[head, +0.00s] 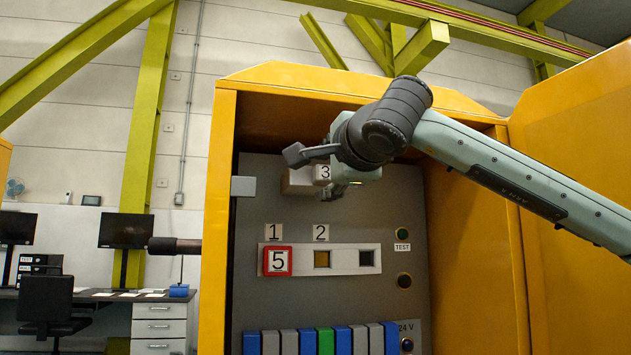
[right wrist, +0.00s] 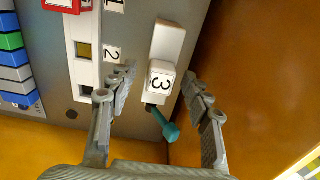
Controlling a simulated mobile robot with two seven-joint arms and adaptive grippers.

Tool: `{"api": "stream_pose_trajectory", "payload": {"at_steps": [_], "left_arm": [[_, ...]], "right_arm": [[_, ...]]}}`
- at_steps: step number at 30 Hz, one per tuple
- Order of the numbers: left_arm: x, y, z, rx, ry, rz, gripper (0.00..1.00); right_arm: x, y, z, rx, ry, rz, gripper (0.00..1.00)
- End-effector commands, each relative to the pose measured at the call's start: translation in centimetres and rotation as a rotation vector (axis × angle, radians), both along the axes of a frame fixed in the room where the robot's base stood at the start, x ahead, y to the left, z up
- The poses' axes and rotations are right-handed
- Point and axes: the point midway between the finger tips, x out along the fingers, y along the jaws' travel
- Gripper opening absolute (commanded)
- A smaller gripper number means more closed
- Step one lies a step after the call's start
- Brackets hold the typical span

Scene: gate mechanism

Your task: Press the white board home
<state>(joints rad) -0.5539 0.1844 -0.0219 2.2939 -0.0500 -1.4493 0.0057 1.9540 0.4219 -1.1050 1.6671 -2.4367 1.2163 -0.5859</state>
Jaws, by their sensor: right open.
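A white block marked 3 (head: 323,174) stands out from the grey panel, high in the yellow cabinet; it also shows in the right wrist view (right wrist: 161,83). A longer white piece (right wrist: 167,42) sits directly beside it. My right gripper (head: 318,170) is open, with one finger on each side of the block in the right wrist view (right wrist: 159,78). Gaps show between fingers and block; contact is not visible. In the head view the gripper partly hides the block. My left gripper is not in view.
Below, a white strip (head: 341,260) holds a red-framed block marked 5 (head: 277,261) under label 1, plus two openings. Coloured modules (head: 325,341) line the panel's bottom. Cabinet walls flank the panel; the right wall (right wrist: 250,60) is close to my gripper.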

Motion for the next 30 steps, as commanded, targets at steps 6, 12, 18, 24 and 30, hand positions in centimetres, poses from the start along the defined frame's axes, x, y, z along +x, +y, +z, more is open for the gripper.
{"api": "stream_pose_trajectory", "payload": {"at_steps": [6,12,18,24,30], "left_arm": [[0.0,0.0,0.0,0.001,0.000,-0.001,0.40],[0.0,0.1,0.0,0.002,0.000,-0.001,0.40],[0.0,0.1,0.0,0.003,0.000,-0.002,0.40],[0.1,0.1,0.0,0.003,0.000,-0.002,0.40],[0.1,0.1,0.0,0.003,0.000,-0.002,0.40]], "right_arm": [[-2.7,-0.9,0.1,-0.001,-0.004,0.000,0.49],[-6.9,-2.3,0.2,0.000,-0.005,0.000,0.49],[-10.0,-3.3,0.1,0.000,-0.003,0.000,0.49],[-11.3,-3.7,0.1,0.001,-0.002,0.000,0.49],[-11.4,-3.7,0.1,0.001,-0.002,0.000,0.49]]}}
